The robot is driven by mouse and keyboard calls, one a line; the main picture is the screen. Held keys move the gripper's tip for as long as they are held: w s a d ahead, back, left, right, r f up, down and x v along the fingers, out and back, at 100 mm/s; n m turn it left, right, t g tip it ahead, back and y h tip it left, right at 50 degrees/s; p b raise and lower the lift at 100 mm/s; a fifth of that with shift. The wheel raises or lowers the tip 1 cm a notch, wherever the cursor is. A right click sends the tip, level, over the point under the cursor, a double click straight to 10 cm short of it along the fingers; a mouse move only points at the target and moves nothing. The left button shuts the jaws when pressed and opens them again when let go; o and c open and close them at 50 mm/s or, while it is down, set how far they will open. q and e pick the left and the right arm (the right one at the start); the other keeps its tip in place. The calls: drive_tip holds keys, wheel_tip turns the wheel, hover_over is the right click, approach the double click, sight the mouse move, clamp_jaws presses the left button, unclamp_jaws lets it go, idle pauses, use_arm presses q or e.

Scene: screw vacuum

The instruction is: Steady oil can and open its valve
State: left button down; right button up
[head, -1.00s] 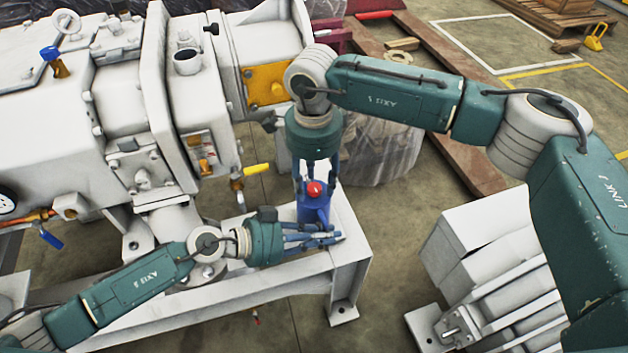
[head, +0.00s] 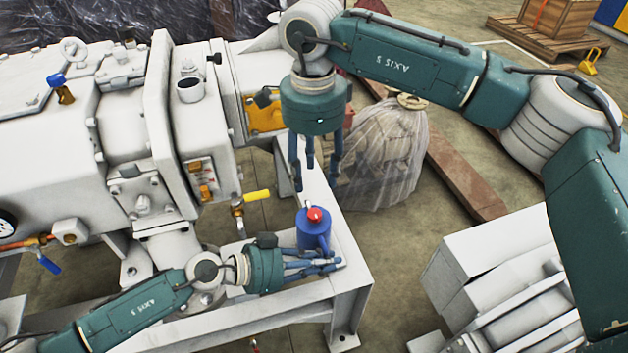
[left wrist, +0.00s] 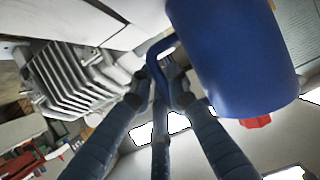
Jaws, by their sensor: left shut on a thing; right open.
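The blue oil can (head: 312,239) stands on the corner of the pale frame (head: 352,262) in the head view. Its red top piece (head: 314,214) shows uncovered. My left gripper (head: 318,267) comes in from the left, low beside the can. In the left wrist view the fingers (left wrist: 163,85) close on the can's curved blue handle (left wrist: 163,46). The can's blue body (left wrist: 232,55) and a red part (left wrist: 255,121) show beside them. My right gripper (head: 316,182) is open and empty, pointing down above the can and clear of the red top.
A large pale vacuum machine (head: 140,110) fills the left. A yellow-handled valve (head: 256,196) sits close left of the can. A plastic-wrapped bundle (head: 380,160) lies behind. A grey finned unit (head: 500,260) stands at right, with bare floor between it and the frame.

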use_arm(q)
drive_tip(key=shift+r, duration=0.15)
drive_tip(key=c, duration=1.6)
unclamp_jaws()
